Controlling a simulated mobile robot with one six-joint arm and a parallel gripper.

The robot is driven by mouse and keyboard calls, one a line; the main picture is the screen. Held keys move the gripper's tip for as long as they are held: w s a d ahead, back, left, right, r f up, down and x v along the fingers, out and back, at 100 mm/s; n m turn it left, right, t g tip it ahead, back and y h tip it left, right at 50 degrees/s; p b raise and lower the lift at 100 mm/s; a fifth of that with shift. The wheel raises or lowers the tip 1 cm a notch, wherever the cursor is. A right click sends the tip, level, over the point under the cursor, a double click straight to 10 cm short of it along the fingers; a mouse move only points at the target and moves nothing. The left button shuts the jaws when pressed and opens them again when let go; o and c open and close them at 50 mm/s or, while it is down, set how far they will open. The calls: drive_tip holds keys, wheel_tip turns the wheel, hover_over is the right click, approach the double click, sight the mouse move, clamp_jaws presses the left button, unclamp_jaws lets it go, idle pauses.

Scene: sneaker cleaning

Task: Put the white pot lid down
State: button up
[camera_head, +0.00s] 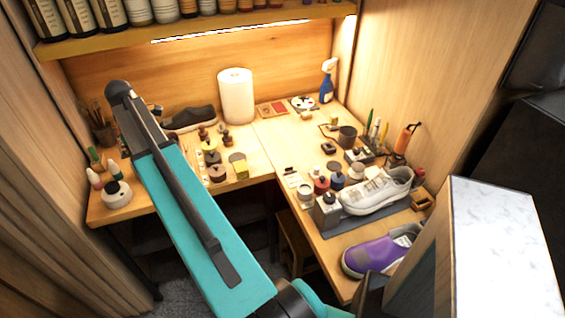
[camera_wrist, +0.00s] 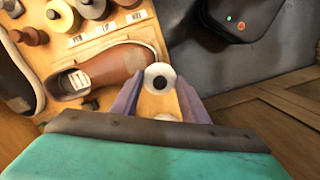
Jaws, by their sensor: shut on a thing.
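My gripper (camera_wrist: 159,88) is shut on the white pot lid (camera_wrist: 159,70), a small white disc with a dark round middle, between its two fingertips in the wrist view. Another small white round thing (camera_wrist: 165,117) shows nearer the palm, partly hidden. In the head view, a white pot (camera_head: 117,197) with a dark spot on top stands at the left front of the desk. The arm hides my fingers and the lid there.
A brown shoe (camera_wrist: 112,68) lies beside the fingers, with several jars (camera_wrist: 92,8) beyond. A dark case (camera_wrist: 242,14) lies to the right. The desk (camera_head: 262,150) holds a paper roll (camera_head: 236,97), a white sneaker (camera_head: 378,192) and a purple sneaker (camera_head: 375,255).

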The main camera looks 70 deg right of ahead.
drive_tip(key=s+d+f+m, duration=0.1)
drive_tip(key=s+d+m, duration=0.1)
drive_tip(key=s+d, duration=2.45)
drive_tip(key=s, duration=0.5)
drive_tip(key=s+d+f+m, duration=0.1)
drive_tip(key=s+d, duration=0.4)
drive_tip(key=s, duration=0.5)
drive_tip(key=s+d, duration=0.4)
drive_tip(key=s, duration=0.6)
drive_tip(key=shift+d+f+m, duration=0.2)
drive_tip(key=shift+f+m, duration=0.05)
drive_tip(key=shift+m, duration=0.15)
drive_tip(key=shift+f+p, duration=0.85)
drive_tip(key=shift+f, duration=2.3)
